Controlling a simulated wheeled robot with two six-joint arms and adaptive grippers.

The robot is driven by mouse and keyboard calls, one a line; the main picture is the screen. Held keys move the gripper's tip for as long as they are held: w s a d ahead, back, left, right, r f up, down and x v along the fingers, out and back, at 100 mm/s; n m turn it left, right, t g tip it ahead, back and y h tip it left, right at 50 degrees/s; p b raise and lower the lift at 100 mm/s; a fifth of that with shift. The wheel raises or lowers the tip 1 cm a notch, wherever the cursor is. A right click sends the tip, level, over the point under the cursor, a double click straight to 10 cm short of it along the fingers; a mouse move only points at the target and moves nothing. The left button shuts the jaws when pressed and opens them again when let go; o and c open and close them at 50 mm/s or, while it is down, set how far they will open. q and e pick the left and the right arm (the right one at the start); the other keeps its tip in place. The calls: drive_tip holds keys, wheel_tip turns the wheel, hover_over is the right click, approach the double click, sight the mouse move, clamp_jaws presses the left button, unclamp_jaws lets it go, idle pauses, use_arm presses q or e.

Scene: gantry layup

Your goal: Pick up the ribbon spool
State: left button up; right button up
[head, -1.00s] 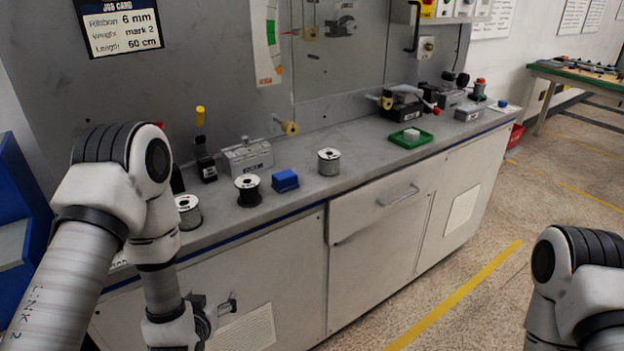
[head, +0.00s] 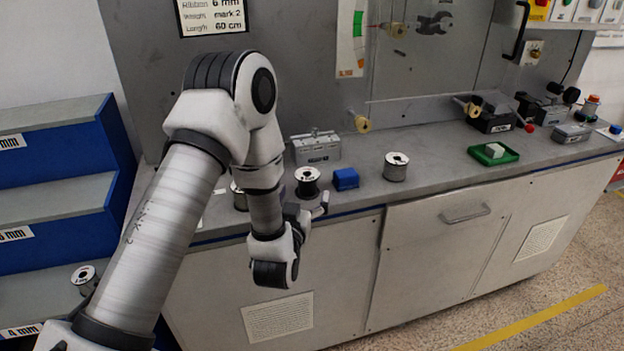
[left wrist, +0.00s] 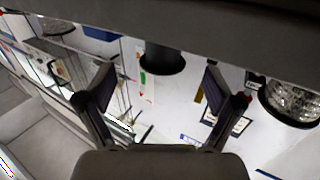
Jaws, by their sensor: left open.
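Several ribbon spools show in the head view. A dark-wound spool (head: 307,183) stands upright on the bench's front part, and a silver-grey spool (head: 396,168) stands farther right. Another spool (head: 239,197) is partly hidden behind my left arm. One more spool (head: 84,276) sits on the blue rack at the left. I cannot read which spool is 6 mm. My left gripper (head: 314,208) is just in front of the bench edge, below the dark spool, and holds nothing. In the left wrist view its two fingers are spread apart (left wrist: 158,88). My right gripper is out of view.
A job card (head: 212,16) on the back panel reads 6 mm, mark 2, 60 cm. A blue block (head: 345,179) and a grey metal fixture (head: 316,147) stand close to the dark spool. A green tray (head: 494,154) lies farther right. The blue rack (head: 118,150) borders the left side.

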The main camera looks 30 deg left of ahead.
sight(304, 186)
use_arm(q)
drive_tip(key=shift+w+a+r, duration=0.25)
drive_tip(key=shift+w+r, duration=0.05)
drive_tip(key=shift+r, duration=0.05)
drive_tip(key=x, duration=0.3)
drive_tip(key=p+x, duration=0.1)
drive_tip(key=shift+w+a+f, duration=0.2)
drive_tip(key=shift+w+f, duration=0.15)
drive_tip(key=shift+f, duration=0.05)
drive_tip(key=shift+s+r, duration=0.1)
drive_tip(key=shift+d+r, duration=0.1)
drive_tip(key=shift+c, duration=1.3)
drive_tip(key=c, duration=0.9)
